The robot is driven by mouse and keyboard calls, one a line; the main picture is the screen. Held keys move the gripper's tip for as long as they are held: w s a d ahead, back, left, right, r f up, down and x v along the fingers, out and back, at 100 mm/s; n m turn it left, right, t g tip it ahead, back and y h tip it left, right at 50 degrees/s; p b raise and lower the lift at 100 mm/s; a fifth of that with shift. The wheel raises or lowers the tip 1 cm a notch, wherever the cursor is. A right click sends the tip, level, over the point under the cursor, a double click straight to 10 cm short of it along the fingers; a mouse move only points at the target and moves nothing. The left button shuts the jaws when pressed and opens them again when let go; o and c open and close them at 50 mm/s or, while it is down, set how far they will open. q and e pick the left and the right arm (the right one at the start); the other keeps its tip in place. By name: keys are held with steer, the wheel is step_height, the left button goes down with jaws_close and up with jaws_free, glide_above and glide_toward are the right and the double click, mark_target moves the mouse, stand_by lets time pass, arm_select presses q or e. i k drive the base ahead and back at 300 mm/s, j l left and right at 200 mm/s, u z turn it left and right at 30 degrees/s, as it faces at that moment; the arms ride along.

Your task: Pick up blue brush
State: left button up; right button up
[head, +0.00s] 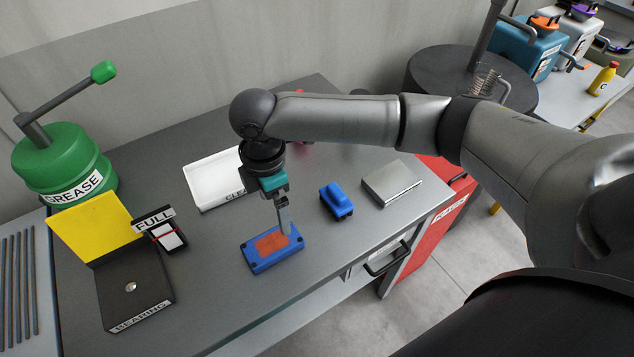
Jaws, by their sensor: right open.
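A small blue block with a raised blue grip on top, which looks like the blue brush (337,201), lies on the grey workbench (225,285), right of the middle. My right gripper (285,226) points down, left of the brush and apart from it. It is open, and its fingers overlap the right part of a blue case with an orange top (262,262). I cannot tell whether the fingertips touch that case. Nothing shows between the fingers. My left gripper is not in view.
A white tray (205,185) and a flat silver box (392,184) flank the brush. A yellow and black bearing stand (135,290), a FULL sign (153,220) and a green grease drum (65,165) stand left. The bench's front edge runs close by.

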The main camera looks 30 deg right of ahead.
mark_target(338, 203)
steer(key=z, duration=1.1)
